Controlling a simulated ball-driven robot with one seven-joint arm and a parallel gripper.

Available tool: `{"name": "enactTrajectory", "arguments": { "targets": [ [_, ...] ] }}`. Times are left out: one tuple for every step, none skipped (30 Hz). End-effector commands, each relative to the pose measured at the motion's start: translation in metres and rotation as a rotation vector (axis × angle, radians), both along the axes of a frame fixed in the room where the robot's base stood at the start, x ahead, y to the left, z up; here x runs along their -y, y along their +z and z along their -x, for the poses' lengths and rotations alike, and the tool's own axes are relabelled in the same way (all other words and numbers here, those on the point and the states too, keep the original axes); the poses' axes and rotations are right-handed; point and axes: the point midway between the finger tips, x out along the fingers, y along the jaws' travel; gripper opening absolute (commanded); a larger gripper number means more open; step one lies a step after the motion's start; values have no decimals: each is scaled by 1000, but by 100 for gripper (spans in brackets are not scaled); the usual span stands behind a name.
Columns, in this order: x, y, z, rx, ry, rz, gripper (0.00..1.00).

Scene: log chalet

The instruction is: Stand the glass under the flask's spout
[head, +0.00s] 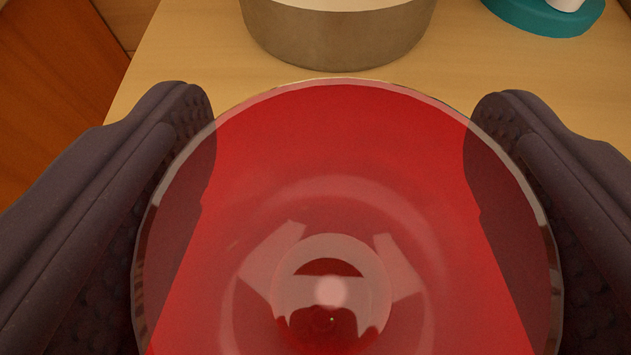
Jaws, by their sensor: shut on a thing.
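My gripper (342,112) has one dark, ridged finger on each side of a clear, round glass (345,185) and is shut on it. I look down into the glass. Its wide rim fills the lower middle of the head view, and its round centre shows near the bottom edge. Red fills the view through the glass between the fingers; I cannot tell whether it is liquid or something behind the glass. The glass's foot is hidden. No spout is in view, and I cannot make out the flask for sure.
A round, grey-brown metallic vessel (340,38), cut off by the top edge, stands on the pale wooden table (200,45) beyond the glass. A teal round base (545,18) with a white part on it is at the top right. Bare table shows between them. Darker wood (55,75) lies left.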

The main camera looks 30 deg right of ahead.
Motion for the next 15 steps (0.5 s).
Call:
{"name": "enactTrajectory", "arguments": {
  "targets": [
    [0, 0, 0, 3, 0, -1, 42],
    [0, 1, 0, 3, 0, -1, 42],
    [0, 1, 0, 3, 0, -1, 42],
    [0, 1, 0, 3, 0, -1, 42],
    [0, 1, 0, 3, 0, -1, 42],
    [0, 1, 0, 3, 0, -1, 42],
    [0, 0, 0, 3, 0, -1, 42],
    [0, -1, 0, 3, 0, -1, 42],
    [0, -3, 0, 3, 0, -1, 42],
    [0, -3, 0, 3, 0, -1, 80],
    [0, -2, 0, 3, 0, -1, 87],
    [0, -2, 0, 2, 0, -1, 96],
    [0, -2, 0, 3, 0, -1, 100],
    [0, -2, 0, 2, 0, -1, 100],
    [0, -2, 0, 3, 0, -1, 100]
  ]
}}
